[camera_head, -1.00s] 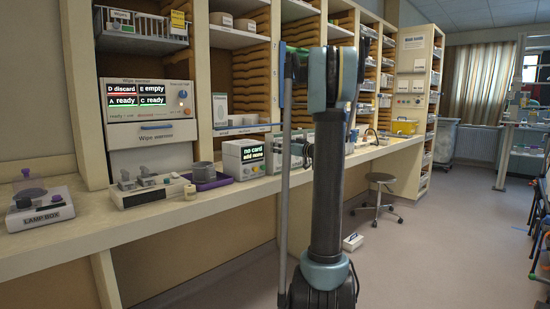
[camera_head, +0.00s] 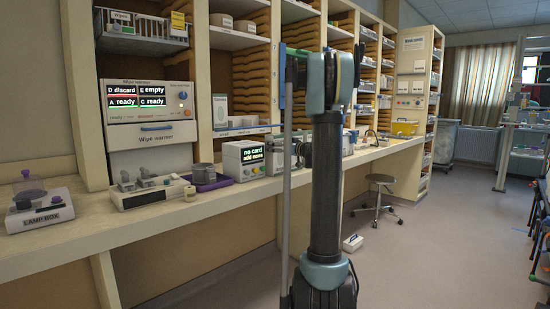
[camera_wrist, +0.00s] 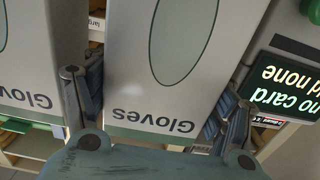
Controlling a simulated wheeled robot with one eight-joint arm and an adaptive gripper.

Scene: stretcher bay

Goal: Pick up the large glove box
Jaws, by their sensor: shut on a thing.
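In the wrist view, a tall pale glove box (camera_wrist: 145,85) with "Gloves" lettering and a grey-green oval stands between the two fingers of my gripper (camera_wrist: 155,112). The lettering appears upside down. The fingers are closed against its sides, one left and one right. A second, similar glove box (camera_wrist: 40,65) stands to the left, outside the left finger. The size of the held box cannot be read from its face.
Purple tray (camera_head: 208,183), wipe warmer (camera_head: 150,105) and lamp box (camera_head: 40,212) are further left. The floor (camera_head: 440,245) at right is open.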

